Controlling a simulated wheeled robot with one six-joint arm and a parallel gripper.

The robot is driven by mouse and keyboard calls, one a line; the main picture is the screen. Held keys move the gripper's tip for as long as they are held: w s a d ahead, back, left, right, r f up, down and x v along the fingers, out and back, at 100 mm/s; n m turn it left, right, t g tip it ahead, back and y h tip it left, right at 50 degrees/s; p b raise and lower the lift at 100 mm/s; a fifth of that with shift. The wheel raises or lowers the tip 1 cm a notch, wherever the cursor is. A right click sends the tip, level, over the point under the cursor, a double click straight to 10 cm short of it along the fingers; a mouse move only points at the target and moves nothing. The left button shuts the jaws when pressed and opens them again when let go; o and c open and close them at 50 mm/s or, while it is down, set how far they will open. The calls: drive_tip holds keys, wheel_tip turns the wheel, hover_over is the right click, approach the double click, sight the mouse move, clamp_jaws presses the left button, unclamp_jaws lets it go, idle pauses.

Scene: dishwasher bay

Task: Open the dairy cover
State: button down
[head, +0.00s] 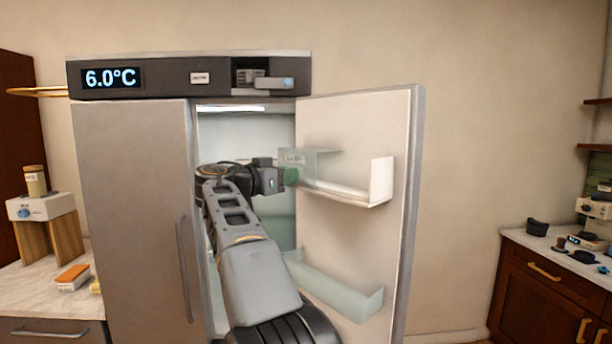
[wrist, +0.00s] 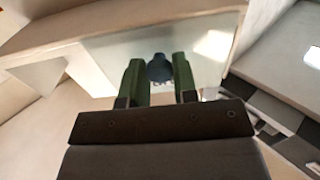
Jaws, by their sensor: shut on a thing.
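The dairy cover (head: 318,163) is a pale translucent panel with a small label, at the left part of the upper shelf on the open fridge door. In the wrist view the cover (wrist: 205,50) spans the space just beyond my fingers. A dark rounded knob (wrist: 159,68) stands out at the cover's lower edge. My gripper (head: 290,176) reaches the cover from the left. Its green fingers (wrist: 158,76) are on either side of the knob and shut on it. The head view hides the knob behind my gripper.
The right fridge door (head: 340,235) stands open, with a lower translucent bin (head: 335,290). The left door (head: 135,200) is shut. The upper shelf's white end wall (head: 381,181) lies right of the cover. Counters flank the fridge.

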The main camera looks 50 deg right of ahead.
drive_tip(key=shift+r, duration=0.1)
drive_tip(key=c, duration=0.9)
unclamp_jaws()
drive_tip(key=w+a+b, duration=0.1)
drive_tip(key=a+b, duration=0.2)
drive_tip(key=a, duration=1)
drive_tip(key=shift+a, duration=0.4)
